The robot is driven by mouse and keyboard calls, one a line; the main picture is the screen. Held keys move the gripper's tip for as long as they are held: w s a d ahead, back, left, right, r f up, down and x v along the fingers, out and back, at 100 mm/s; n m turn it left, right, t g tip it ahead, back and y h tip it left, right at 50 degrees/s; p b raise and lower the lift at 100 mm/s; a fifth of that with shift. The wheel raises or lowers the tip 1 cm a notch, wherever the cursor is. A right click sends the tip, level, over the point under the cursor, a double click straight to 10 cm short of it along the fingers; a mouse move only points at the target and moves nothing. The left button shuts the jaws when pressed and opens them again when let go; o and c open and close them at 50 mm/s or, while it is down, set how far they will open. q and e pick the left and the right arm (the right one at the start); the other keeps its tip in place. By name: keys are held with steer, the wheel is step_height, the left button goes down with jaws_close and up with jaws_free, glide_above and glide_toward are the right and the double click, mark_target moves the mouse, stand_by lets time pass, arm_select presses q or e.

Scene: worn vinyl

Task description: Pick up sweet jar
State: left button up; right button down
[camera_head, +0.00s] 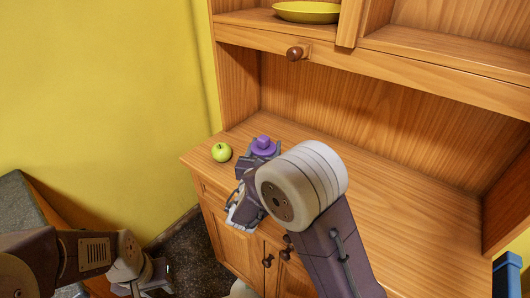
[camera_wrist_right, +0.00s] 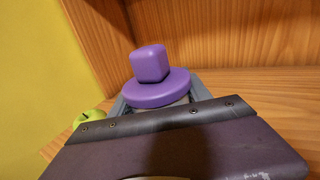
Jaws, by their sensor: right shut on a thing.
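The sweet jar (camera_head: 263,147) has a purple lid with a chunky purple knob and stands on the wooden counter of the hutch. In the right wrist view the purple lid (camera_wrist_right: 156,88) shows above my gripper's body; the jar's body below it is mostly hidden. My right gripper (camera_head: 262,153) is shut on the jar, with grey fingers (camera_wrist_right: 160,98) on both sides just under the lid. My left gripper (camera_head: 155,286) is low at the bottom left, away from the jar, and its fingertips are not clear.
A green apple (camera_head: 221,152) sits on the counter just left of the jar; it also shows in the right wrist view (camera_wrist_right: 88,118). A yellow plate (camera_head: 307,12) rests on the shelf above. The counter (camera_head: 400,215) to the right is bare. A yellow wall (camera_head: 100,90) stands at left.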

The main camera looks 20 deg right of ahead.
mark_target(266, 138)
step_height(266, 138, up, 3)
steer(key=shift+r+p, duration=0.1)
steer(key=shift+p, duration=0.2)
steer(key=s+d+r, duration=0.5)
steer(key=d+r, duration=0.2)
steer(key=d, duration=0.3)
steer(key=shift+s+p, duration=0.35)
